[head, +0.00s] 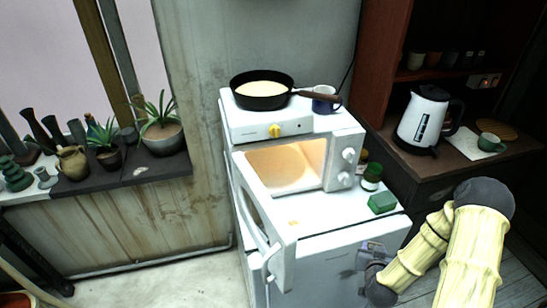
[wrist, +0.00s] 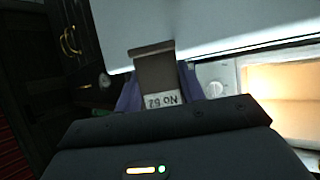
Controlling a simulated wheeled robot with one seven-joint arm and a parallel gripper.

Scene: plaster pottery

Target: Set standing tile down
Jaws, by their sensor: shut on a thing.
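My gripper (head: 373,254) is low beside the right front of the white fridge in the head view. In the wrist view my gripper (wrist: 158,88) has its two bluish fingers shut on a narrow brown-grey tile (wrist: 154,70). A pale label with dark lettering, seen upside down, is at the tile's near end. The tile's far end overlaps the edge of a white surface in the wrist view; I cannot tell whether they touch. In the head view the tile cannot be made out clearly at the gripper.
The white fridge (head: 335,262) carries a lit, open microwave (head: 338,150), a green box (head: 383,203) and a green jar (head: 371,178). A pan (head: 262,104) and blue mug (head: 325,106) stand above. A kettle (head: 424,116) and green cup (head: 488,143) are on the right counter.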

